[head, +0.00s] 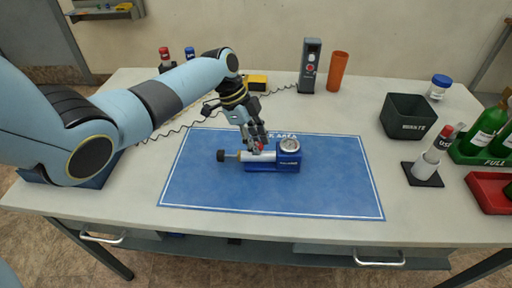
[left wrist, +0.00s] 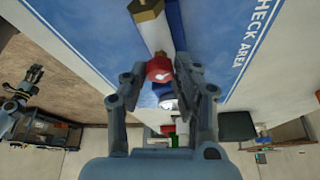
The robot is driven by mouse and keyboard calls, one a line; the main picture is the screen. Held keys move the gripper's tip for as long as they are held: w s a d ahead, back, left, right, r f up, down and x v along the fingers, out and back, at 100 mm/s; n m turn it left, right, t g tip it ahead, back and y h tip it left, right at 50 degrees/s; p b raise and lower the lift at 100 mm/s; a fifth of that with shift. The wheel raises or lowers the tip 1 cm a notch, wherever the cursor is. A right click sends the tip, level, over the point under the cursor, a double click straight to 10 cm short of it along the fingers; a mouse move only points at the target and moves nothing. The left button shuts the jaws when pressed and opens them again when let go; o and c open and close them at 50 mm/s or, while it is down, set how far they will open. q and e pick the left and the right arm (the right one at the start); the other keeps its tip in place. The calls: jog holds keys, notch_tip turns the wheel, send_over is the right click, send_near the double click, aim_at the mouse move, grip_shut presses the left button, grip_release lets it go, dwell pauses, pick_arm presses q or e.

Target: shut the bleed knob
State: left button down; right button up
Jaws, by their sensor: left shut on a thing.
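The red bleed knob (head: 260,147) is on top of the cylinder, partly hidden by my left gripper (head: 256,145). In the left wrist view the red knob (left wrist: 158,70) is between the fingertips of my left gripper (left wrist: 160,82), which is shut on it. My right gripper (left wrist: 27,90) seems to show at the left of the left wrist view, too small to read.
A dark bin (head: 407,116), an orange cup (head: 338,72) and a grey device (head: 310,66) stand behind and right of the mat. Green bottles (head: 487,130) and a red tray (head: 488,192) are at the right edge. The mat's right part is clear.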

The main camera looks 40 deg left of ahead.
pick_arm(q)
jog(key=m+g+b, duration=0.1)
jog(key=m+b, duration=0.1)
jog(key=m, duration=0.1)
jog(key=shift+w+f, duration=0.1)
jog(key=shift+f, duration=0.05)
jog(key=shift+m+g+b, duration=0.5)
jog(key=shift+m+b, duration=0.2)
jog(key=shift+m, duration=0.6)
jog(key=c, duration=1)
grip_release()
jog(key=v, duration=1.2)
jog(key=shift+w, duration=0.15)
